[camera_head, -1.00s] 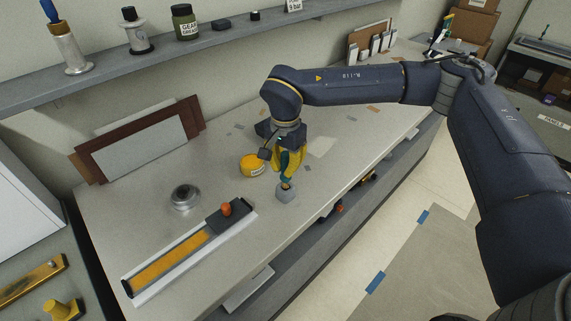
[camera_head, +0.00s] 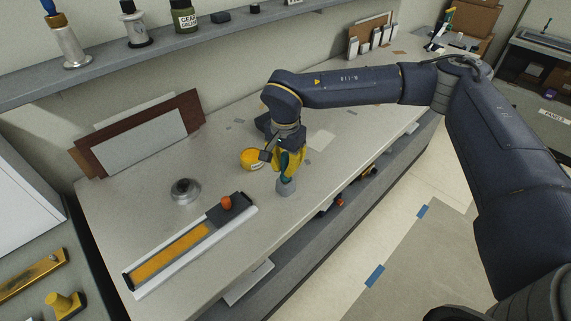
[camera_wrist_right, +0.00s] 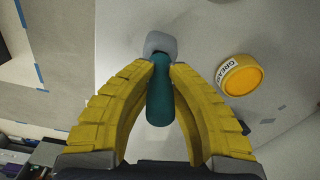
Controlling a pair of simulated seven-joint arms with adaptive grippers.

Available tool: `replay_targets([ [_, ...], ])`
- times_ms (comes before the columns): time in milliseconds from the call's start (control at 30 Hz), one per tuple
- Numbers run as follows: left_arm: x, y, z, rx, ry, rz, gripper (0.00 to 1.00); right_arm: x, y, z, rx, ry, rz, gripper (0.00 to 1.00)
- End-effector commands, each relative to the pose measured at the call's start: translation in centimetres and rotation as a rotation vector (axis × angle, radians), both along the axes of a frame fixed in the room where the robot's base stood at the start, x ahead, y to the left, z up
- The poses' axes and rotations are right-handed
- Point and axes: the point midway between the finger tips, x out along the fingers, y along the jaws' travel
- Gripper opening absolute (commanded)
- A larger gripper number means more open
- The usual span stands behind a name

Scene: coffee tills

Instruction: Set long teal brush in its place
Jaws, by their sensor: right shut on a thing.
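My right gripper (camera_head: 289,167) is low over the bench, its yellow fingers pointing down. It is shut on the long teal brush; the teal handle (camera_wrist_right: 160,98) shows between the fingers in the right wrist view. My left gripper is not in view.
A yellow grease tin (camera_head: 251,159) stands close beside the gripper. A round metal piece (camera_head: 185,190) and a long tray with an orange strip (camera_head: 172,258) lie to the left on the bench (camera_head: 120,225). Panels (camera_head: 140,140) lean on the wall.

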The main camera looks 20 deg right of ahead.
Motion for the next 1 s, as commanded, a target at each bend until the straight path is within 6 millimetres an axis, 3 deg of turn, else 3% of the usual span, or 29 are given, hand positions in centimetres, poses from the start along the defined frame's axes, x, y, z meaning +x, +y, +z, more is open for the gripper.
replay_targets([
  [900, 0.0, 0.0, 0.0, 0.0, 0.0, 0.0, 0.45, 0.0, 0.0, -1.5, -0.001, 0.001, 0.0, 0.0],
  [933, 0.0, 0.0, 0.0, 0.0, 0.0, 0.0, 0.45, 0.0, 0.0, -1.5, -0.001, 0.001, 0.0, 0.17],
  [1000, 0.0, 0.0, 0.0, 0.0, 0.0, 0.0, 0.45, 0.0, 0.0, -1.5, -0.001, 0.001, 0.0, 0.26],
])
